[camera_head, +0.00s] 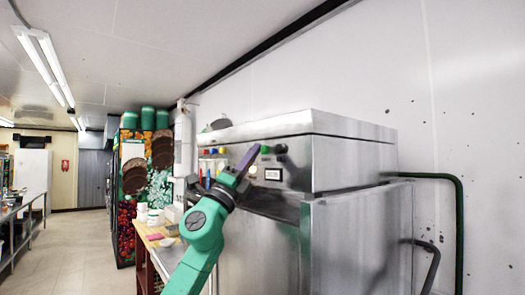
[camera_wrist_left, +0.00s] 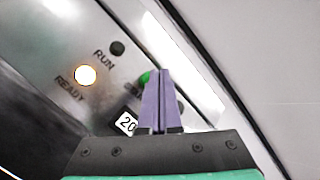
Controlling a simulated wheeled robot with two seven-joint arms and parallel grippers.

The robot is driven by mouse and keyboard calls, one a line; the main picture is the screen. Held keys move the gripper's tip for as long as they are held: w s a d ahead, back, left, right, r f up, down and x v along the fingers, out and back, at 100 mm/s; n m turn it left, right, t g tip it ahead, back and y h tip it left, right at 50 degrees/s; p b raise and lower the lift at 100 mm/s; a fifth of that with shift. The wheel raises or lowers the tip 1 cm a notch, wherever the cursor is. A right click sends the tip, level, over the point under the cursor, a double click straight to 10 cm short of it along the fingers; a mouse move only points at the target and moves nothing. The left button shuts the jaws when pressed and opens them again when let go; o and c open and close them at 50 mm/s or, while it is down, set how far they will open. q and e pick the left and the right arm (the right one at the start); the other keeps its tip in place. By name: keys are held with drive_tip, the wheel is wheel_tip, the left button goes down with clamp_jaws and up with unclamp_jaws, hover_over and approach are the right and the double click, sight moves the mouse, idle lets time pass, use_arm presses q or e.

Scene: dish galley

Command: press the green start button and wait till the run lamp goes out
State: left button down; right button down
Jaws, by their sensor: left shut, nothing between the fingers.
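The steel dish machine (camera_head: 345,165) stands at the right with its control panel facing left. The green start button (camera_head: 265,149) is on the panel; it also shows in the wrist view (camera_wrist_left: 146,77), partly covered by my fingers. My left gripper (camera_head: 252,153) is shut and empty, its purple fingertips (camera_wrist_left: 160,73) right at the button. I cannot tell whether they touch it. In the wrist view the run lamp (camera_wrist_left: 117,48) is dark and the ready lamp (camera_wrist_left: 85,75) glows white.
A dark knob (camera_head: 281,148) sits right of the button. Green pipes (camera_head: 459,220) run along the wall at the right. A table (camera_head: 150,240) with small items stands left of the machine. The aisle floor (camera_head: 75,250) at the left is clear.

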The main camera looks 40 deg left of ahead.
use_arm(q)
drive_tip(key=shift+w+d, duration=0.1)
drive_tip(key=shift+w, duration=0.35)
idle(0.7)
drive_tip(key=shift+s, duration=0.1)
drive_tip(key=shift+s+a, duration=0.2)
drive_tip(key=shift+s, duration=0.5)
drive_tip(key=s, duration=0.2)
drive_tip(key=s+a+b, duration=0.1)
drive_tip(key=s, duration=0.1)
drive_tip(key=shift+s+a, duration=0.2)
drive_tip(key=shift+s, duration=0.2)
drive_tip(key=shift+f, duration=0.1)
idle(0.6)
